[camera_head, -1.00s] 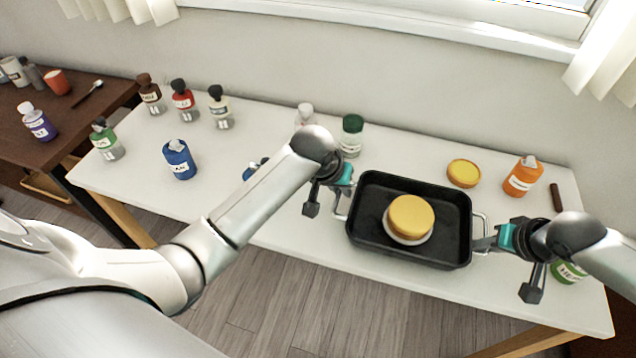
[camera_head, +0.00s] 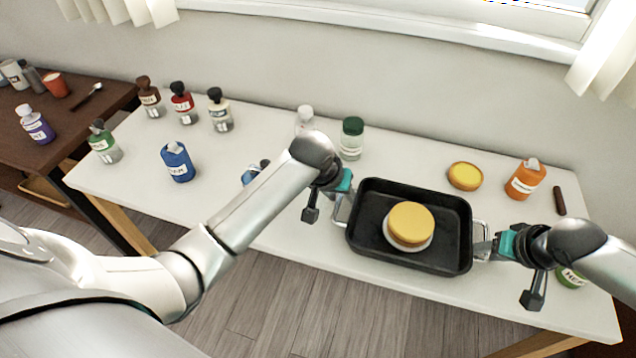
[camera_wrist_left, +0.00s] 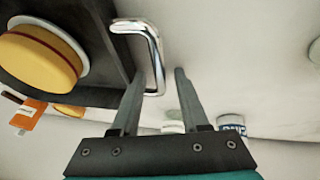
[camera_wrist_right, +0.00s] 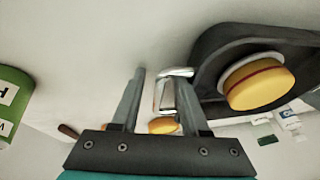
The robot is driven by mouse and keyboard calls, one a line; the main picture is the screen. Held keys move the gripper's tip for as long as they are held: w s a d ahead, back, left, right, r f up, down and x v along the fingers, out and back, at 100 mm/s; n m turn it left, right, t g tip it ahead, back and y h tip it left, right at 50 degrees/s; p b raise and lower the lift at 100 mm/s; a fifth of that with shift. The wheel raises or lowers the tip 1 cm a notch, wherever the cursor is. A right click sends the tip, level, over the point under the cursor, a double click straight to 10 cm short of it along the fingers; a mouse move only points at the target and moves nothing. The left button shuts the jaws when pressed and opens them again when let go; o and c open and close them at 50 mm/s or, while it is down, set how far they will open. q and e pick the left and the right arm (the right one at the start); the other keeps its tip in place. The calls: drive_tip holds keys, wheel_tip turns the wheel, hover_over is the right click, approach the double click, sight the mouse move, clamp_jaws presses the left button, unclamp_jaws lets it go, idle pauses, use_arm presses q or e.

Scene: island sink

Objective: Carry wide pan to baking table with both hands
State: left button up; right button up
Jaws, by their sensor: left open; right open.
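The wide pan (camera_head: 455,232) is a black rectangular pan with a metal handle at each short end. It rests on the white table (camera_head: 300,240), with a round yellow cake (camera_head: 411,219) on a white plate inside it. My left gripper (camera_wrist_left: 157,75) is open at the pan's left handle (camera_wrist_left: 153,50), with the handle's outer bar between its fingers. My right gripper (camera_wrist_right: 163,72) is open at the right handle (camera_wrist_right: 160,92), which shows between its fingers. Whether any finger touches a handle I cannot tell. Which table is the baking table is not clear.
A green-capped jar (camera_head: 351,140) stands behind. Several bottles stand on the table's left. A dark brown table (camera_head: 70,125) adjoins at far left.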

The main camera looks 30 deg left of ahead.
use_arm(q)
drive_tip(key=d+v, duration=0.1)
drive_tip(key=v, duration=0.6)
drive_tip(key=shift+a+r, duration=0.25)
drive_tip(key=shift+a, duration=0.25)
use_arm(e)
drive_tip(key=v, duration=1.2)
use_arm(q)
drive_tip(key=shift+s, duration=0.15)
